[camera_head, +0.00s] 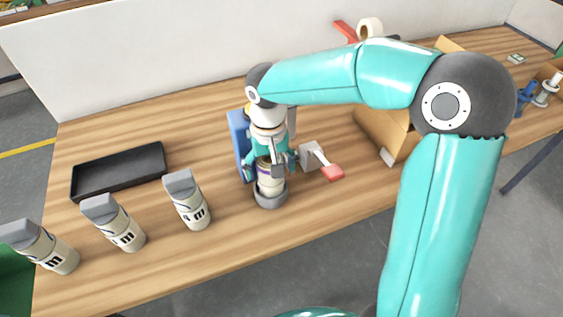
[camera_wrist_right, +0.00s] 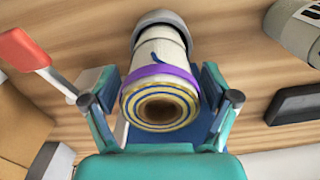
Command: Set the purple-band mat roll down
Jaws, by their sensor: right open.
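The purple-band mat roll (camera_wrist_right: 160,92) is a pale roll with a purple band near its upper end and a blue-and-yellow spiral end. In the head view the roll (camera_head: 268,182) stands upright with its lower end in a grey round holder (camera_head: 270,198). The holder also shows in the right wrist view (camera_wrist_right: 160,17). My right gripper (camera_wrist_right: 163,88) is around the roll's upper part, with its fingers open on both sides; in the head view the gripper (camera_head: 270,160) partly hides the roll. My left gripper is not in view.
A blue fixture (camera_head: 238,135) is beside my gripper, and a red-handled clamp (camera_head: 322,162) is just right. A cardboard box (camera_head: 385,130) stands farther right.

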